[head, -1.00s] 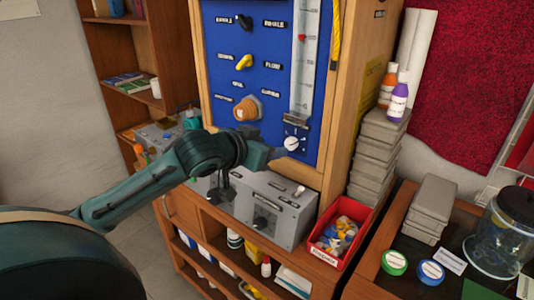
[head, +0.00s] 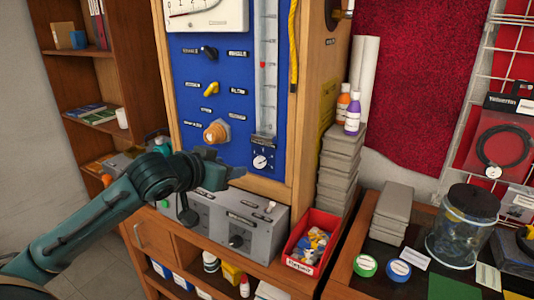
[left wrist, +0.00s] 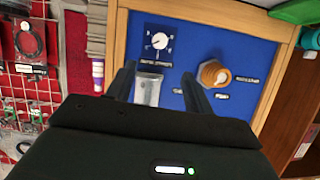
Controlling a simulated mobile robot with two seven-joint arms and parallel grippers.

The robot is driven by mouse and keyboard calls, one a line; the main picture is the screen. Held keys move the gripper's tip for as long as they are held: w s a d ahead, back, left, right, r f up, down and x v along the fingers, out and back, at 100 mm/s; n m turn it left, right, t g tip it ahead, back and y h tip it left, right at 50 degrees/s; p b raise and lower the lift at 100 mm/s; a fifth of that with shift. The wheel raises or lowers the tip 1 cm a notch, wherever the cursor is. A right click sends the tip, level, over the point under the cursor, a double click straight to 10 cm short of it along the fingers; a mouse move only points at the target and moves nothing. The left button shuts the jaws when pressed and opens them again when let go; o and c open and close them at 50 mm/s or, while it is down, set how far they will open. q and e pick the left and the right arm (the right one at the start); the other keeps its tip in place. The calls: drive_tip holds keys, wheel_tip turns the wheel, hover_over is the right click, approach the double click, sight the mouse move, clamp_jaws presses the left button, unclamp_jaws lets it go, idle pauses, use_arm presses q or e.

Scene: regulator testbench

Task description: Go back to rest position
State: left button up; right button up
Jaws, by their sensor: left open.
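My left gripper (head: 228,168) is in front of the lower part of the blue panel (head: 236,110), and its arm comes in from the left. In the left wrist view its two fingers (left wrist: 158,85) stand apart with nothing held between them. The white-dialled knob (head: 262,161) sits at the panel's lower right, just right of the gripper and apart from it. It also shows in the left wrist view (left wrist: 159,41), beyond the fingers. The orange-brown knob (head: 215,132) is above the gripper; it shows to the right in the left wrist view (left wrist: 214,74). My right gripper is not in view.
Grey control boxes (head: 237,225) stand on the shelf below the panel. A red bin (head: 310,243) of small parts is to their right. Stacked grey cases (head: 340,165) carry two bottles. A glass jar (head: 462,228) stands on the right table. Floor shows at lower left.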

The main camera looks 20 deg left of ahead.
use_arm(q)
drive_tip(key=s+d+f+g+h, duration=0.1)
drive_tip(key=s+d+f, duration=0.15)
drive_tip(key=f, duration=0.55)
drive_tip(key=s+d+f, duration=0.2)
drive_tip(key=d+f, duration=0.1)
drive_tip(key=f, duration=0.4)
drive_tip(key=s+d+f+g+h, duration=0.1)
drive_tip(key=s+d+f, duration=0.1)
drive_tip(key=f, duration=0.6)
drive_tip(key=s+d+f, duration=0.5)
drive_tip(key=s+f, duration=0.2)
drive_tip(key=s, duration=0.1)
drive_tip(key=s+d+f+m+g, duration=0.1)
drive_tip(key=s+d+f, duration=0.4)
drive_tip(key=s+f, duration=0.2)
drive_tip(key=shift+s+f+g, duration=0.2)
drive_tip(key=shift+s+g, duration=0.1)
drive_tip(key=shift+s, duration=0.05)
